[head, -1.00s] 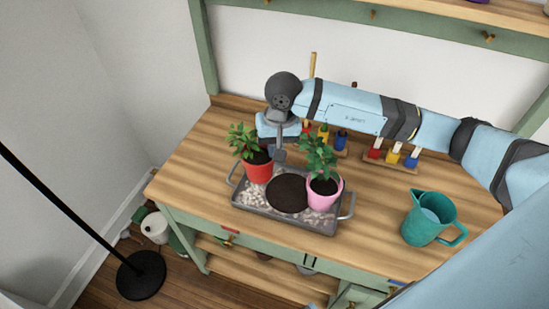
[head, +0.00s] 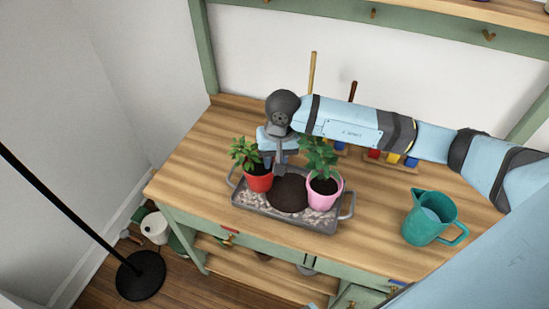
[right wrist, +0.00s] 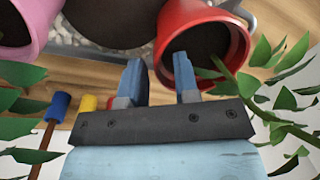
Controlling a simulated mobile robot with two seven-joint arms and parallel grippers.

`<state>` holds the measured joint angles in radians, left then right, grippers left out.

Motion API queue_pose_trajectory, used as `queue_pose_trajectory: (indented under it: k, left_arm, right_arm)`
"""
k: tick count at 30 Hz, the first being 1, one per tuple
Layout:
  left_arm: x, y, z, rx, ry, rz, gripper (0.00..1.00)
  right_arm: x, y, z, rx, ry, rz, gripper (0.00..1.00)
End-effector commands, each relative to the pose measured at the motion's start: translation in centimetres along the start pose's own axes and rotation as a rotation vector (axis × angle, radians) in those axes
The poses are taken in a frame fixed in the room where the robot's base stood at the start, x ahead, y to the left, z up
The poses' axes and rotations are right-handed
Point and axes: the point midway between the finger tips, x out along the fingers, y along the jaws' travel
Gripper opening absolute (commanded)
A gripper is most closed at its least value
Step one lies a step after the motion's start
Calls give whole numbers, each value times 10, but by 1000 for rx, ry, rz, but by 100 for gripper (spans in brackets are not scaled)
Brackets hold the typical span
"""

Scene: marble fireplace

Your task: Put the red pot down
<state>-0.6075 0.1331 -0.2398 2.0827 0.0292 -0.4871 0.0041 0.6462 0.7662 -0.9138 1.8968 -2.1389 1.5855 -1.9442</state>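The red pot (head: 258,183), with a leafy green plant, stands upright at the left end of the grey tray (head: 285,219). My right gripper (head: 280,170) is just behind and right of it, pointing down. In the right wrist view, the fingers (right wrist: 158,72) are spread apart beside the red pot (right wrist: 238,50). One finger overlaps the pot's opening and the other is outside its rim. No firm grip shows; whether a finger touches the rim is unclear. My left gripper is not in view.
A pink pot (head: 323,199) with a plant and a dark round soil patch (head: 288,194) are in the tray. A teal watering can (head: 429,218) stands right. Coloured tools are behind, partly hidden by my arm. The table's left side (head: 195,165) is clear.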

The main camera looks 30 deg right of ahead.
Motion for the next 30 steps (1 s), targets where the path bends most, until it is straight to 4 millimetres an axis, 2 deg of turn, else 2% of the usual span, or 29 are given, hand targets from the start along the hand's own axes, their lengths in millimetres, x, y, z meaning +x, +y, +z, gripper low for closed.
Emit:
queue_pose_trajectory:
  k: [7, 21, 25, 30]
  left_arm:
    - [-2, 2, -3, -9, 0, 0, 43]
    - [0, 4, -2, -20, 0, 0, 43]
    - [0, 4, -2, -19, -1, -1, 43]
    - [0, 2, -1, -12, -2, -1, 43]
  right_arm:
    - [-10, -1, -1, -1, 3, -1, 29]
    - [-103, 0, 0, -1, 3, -1, 29]
    - [-117, 0, -1, 0, 2, 0, 29]
    - [-123, 0, 0, 0, 0, 0, 29]
